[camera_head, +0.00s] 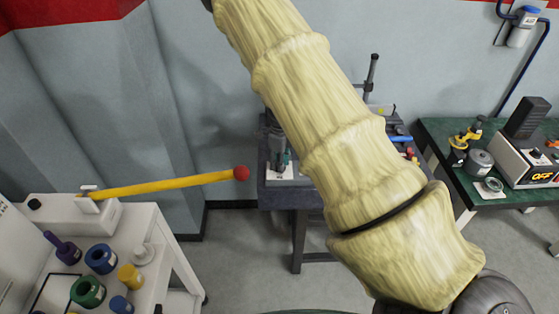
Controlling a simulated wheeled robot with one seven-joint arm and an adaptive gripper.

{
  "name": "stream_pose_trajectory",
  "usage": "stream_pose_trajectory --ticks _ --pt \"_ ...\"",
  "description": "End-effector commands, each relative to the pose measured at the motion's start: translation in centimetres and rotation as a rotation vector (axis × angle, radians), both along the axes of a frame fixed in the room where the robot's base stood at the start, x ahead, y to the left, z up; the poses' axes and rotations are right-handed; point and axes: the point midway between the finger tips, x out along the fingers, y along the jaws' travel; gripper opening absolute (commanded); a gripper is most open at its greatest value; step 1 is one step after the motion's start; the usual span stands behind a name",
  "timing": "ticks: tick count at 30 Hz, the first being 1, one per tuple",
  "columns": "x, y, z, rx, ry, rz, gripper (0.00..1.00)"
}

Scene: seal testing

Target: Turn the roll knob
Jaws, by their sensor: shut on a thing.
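My arm in its pale yellow cover crosses the middle of the view from the lower right to the top edge. My gripper cannot be made out in this view. The arm hides much of a dark table (292,199) behind it. A small upright device (279,160) on a white base stands at that table's left end, and a dark post rises at the back. No roll knob can be picked out.
A white cart (163,263) at the lower left carries colored knobs and a yellow rod (165,186) with a red ball end, jutting right. A green-topped table (440,131) at the right holds a box reading OFF (524,160). Grey floor lies between.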

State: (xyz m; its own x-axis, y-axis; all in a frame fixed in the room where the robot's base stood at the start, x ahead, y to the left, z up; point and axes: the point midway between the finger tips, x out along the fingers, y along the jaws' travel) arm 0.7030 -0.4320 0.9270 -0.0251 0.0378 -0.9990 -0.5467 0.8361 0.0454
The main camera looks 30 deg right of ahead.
Motion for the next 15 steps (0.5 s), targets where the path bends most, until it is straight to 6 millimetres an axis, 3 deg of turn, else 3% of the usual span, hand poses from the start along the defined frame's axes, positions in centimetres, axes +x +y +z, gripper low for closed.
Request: stream_pose_trajectory --ticks 15 --pt "0.15 -0.25 0.27 -0.004 -0.005 -0.263 0.08"
